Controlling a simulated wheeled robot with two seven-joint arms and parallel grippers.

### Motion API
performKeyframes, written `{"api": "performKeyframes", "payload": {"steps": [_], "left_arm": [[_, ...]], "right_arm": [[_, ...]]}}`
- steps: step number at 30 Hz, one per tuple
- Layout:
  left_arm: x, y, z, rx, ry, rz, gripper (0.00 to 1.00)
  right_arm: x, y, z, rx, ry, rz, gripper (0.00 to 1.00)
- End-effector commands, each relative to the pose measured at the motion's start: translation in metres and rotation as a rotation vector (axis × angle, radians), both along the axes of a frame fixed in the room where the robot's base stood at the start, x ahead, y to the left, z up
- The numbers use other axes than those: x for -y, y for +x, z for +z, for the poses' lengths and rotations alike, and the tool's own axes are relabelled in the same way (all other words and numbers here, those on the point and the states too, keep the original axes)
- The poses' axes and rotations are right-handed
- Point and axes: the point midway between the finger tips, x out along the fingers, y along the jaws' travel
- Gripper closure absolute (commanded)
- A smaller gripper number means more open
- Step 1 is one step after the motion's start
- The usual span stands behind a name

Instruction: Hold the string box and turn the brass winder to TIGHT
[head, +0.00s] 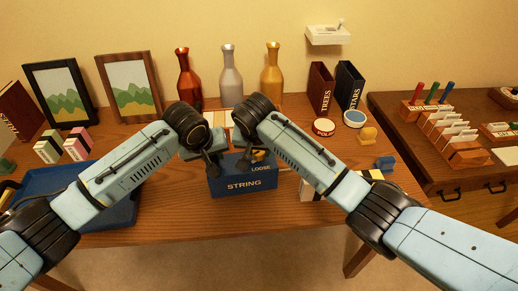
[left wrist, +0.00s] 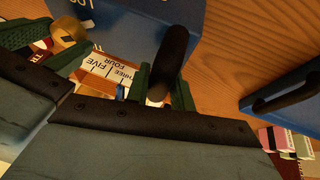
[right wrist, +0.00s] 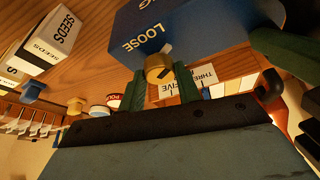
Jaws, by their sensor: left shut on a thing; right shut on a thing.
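The blue string box (head: 243,184), lettered STRING and LOOSE, stands on the desk in the head view. My left gripper (left wrist: 160,88) is shut on the box's dark handle (left wrist: 172,55), at the box's left side. The brass winder (right wrist: 158,68) is on the box by the word LOOSE. It also shows in the left wrist view (left wrist: 68,32). My right gripper (right wrist: 163,88) is shut on the winder, with a green finger on either side. A small dark mark shows on the winder's edge; I cannot tell its exact setting. The word TIGHT is not visible.
A blue tray (head: 120,213) lies to the left. Three vases, red (head: 188,78), silver (head: 228,75) and gold (head: 271,72), stand behind. Numbered cards (right wrist: 198,78) lie close beyond the box. Seed packets (right wrist: 48,38) and small blocks lie to its right.

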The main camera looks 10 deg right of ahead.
Motion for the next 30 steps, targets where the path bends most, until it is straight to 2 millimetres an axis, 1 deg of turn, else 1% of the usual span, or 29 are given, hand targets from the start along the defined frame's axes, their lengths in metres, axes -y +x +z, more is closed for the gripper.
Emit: {"api": "performKeyframes", "payload": {"steps": [3, 9, 24, 25, 27, 30], "left_arm": [[0.0004, 0.0002, 0.0006, 0.001, -0.001, 0.0, 0.97], [0.0005, 0.0001, 0.0006, 0.0, -0.001, 0.0, 0.97], [0.0005, 0.0001, 0.0006, 0.0, -0.001, 0.0, 0.97], [0.0005, 0.0001, 0.0006, 0.0, -0.001, 0.0, 0.97], [0.0005, 0.0001, 0.0006, 0.0, -0.001, 0.0, 0.97], [0.0005, 0.0001, 0.0006, 0.0, -0.001, 0.0, 0.97]], "right_arm": [[-0.0013, 0.0, 0.0001, -0.001, 0.001, -0.058, 0.9], [-0.0013, 0.0002, 0.0001, 0.0, 0.001, -0.118, 0.9], [-0.0007, 0.0001, 0.0, 0.0, 0.0, -0.138, 0.9], [-0.0008, 0.0001, 0.0, 0.0, 0.0, -0.138, 0.64], [-0.0008, 0.0001, 0.0, 0.0, 0.0, -0.138, 0.55], [-0.0007, 0.0001, 0.0, 0.0, -0.001, -0.137, 0.44]]}}
